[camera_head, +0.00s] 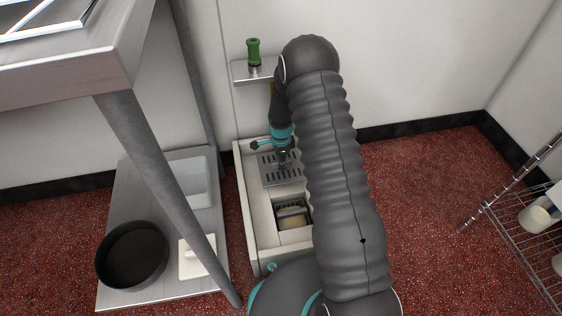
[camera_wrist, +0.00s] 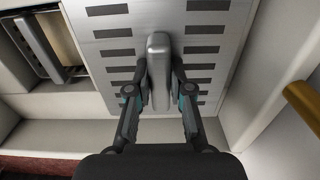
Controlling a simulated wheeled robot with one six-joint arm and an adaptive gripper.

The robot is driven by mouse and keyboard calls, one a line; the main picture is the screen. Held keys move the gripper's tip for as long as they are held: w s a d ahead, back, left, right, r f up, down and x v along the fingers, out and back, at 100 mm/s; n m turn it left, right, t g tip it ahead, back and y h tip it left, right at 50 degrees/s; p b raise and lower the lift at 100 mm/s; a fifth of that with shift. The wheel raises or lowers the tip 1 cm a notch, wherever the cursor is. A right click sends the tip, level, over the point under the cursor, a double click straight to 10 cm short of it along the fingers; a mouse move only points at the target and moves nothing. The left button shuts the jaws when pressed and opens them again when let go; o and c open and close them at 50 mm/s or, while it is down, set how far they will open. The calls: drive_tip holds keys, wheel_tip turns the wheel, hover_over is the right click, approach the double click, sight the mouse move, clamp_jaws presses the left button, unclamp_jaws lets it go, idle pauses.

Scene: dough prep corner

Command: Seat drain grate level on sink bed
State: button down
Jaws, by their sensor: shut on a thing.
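The drain grate (camera_head: 269,172) is a grey metal plate with rows of dark slots and a raised handle bar. It lies at the far part of the pale sink bed (camera_head: 256,221) in the head view. In the wrist view the grate (camera_wrist: 205,65) fills the upper middle, with its handle (camera_wrist: 158,60) pointing up the picture. My gripper (camera_wrist: 159,82) is shut on the handle, a finger on each side; it also shows in the head view (camera_head: 283,163). The grate looks roughly flat, but its seating under the edges is hidden. My arm covers the bed's right side.
A wall shelf (camera_head: 250,73) holds a green bottle (camera_head: 254,52). A low shelf at left carries a black pan (camera_head: 131,258). A wire rack (camera_head: 520,245) stands at right.

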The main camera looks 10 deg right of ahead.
drive_tip(key=shift+f+b, duration=1.05)
drive_tip(key=shift+f, duration=0.35)
drive_tip(key=c, duration=1)
unclamp_jaws()
drive_tip(key=shift+o, duration=0.2)
drive_tip(key=shift+r+p, duration=2.1)
drive_tip(key=shift+r, duration=1.9)
